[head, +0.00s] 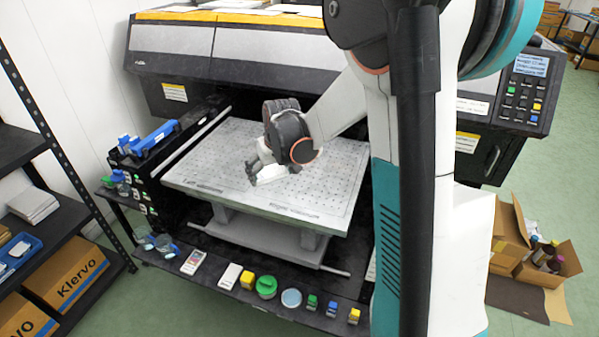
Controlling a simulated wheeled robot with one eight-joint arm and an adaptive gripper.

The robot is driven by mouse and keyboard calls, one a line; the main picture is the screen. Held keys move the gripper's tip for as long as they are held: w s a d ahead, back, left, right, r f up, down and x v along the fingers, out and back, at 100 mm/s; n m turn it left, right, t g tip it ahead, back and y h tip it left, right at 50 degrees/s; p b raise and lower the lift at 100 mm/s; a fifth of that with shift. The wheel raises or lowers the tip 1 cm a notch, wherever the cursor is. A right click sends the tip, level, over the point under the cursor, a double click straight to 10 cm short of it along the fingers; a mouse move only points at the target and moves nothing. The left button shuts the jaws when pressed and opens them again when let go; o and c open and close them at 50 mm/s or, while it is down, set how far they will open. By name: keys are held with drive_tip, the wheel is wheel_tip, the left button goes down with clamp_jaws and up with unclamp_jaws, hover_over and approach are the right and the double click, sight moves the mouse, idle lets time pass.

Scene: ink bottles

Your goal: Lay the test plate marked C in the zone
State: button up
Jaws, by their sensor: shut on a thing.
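My gripper (256,171) is over the middle of the pale perforated printer bed (325,188), pointing down and to the left. It is shut on a small white plate (272,174), partly covered by the fingers. No letter can be read on the plate at this size. The plate is at or just above the bed surface; I cannot tell whether it touches. Faint dark markings lie along the bed's front edge, but no zone outline or letter is clear.
A dark front ledge (180,250) holds a white card (229,276), a green round container (267,287), a clear dish (291,298) and small colored bottles. A dark shelf stands at left. An open carton of bottles (550,265) is at right. The bed around my gripper looks clear.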

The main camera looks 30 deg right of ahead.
wheel_tip(320, 180, up, 9)
drive_tip(key=p, duration=0.2)
hover_over(288, 190)
drive_tip(key=s, duration=0.2)
drive_tip(key=f+b, duration=0.2)
drive_tip(key=f, duration=0.4)
drive_tip(key=f+b, duration=0.2)
drive_tip(key=f, duration=0.5)
drive_tip(key=f+b, duration=0.2)
drive_tip(key=f, duration=0.5)
drive_tip(key=shift+w, duration=0.3)
drive_tip(key=shift+r, duration=0.1)
drive_tip(key=o, duration=1.2)
drive_tip(key=shift+b, duration=0.3)
